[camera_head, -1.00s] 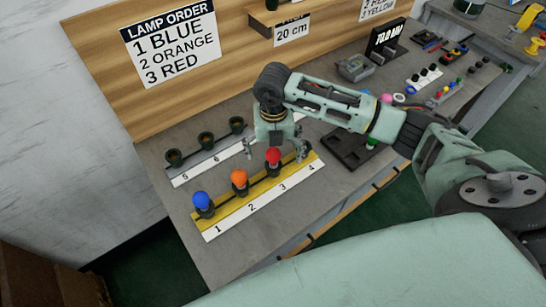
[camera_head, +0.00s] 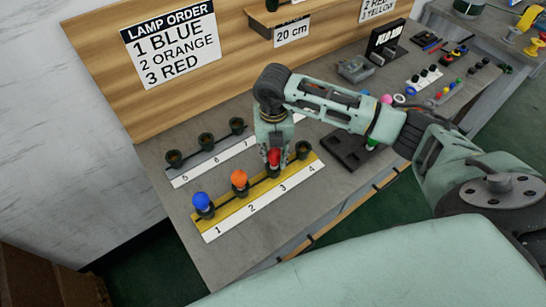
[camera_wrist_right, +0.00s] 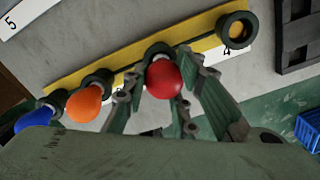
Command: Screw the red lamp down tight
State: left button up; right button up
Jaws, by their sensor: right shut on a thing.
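The red lamp (camera_head: 274,156) stands in socket 3 of the yellow socket strip (camera_head: 223,213). It also shows in the right wrist view (camera_wrist_right: 164,79). My right gripper (camera_head: 274,163) points down over it and is shut on the lamp, with fingers on both sides of the bulb. How far the lamp sits in its socket is hidden by the fingers. The blue lamp (camera_head: 201,200) stands in socket 1 and the orange lamp (camera_head: 239,178) in socket 2. Socket 4 (camera_head: 303,149) is empty. My left gripper is not in view.
A grey strip (camera_head: 210,158) with empty sockets lies behind the yellow one. A dark tray (camera_head: 347,152) lies to the right, under my right arm. A sign (camera_head: 168,42) on the wooden back board reads blue, orange, red. The table's front edge is close to the yellow strip.

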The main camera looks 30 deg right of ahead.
dwell(0.4)
jog(key=shift+m+p, duration=0.35)
jog(key=shift+m, duration=0.75)
jog(key=shift+w+m, duration=0.1)
jog(key=shift+m, duration=1.1)
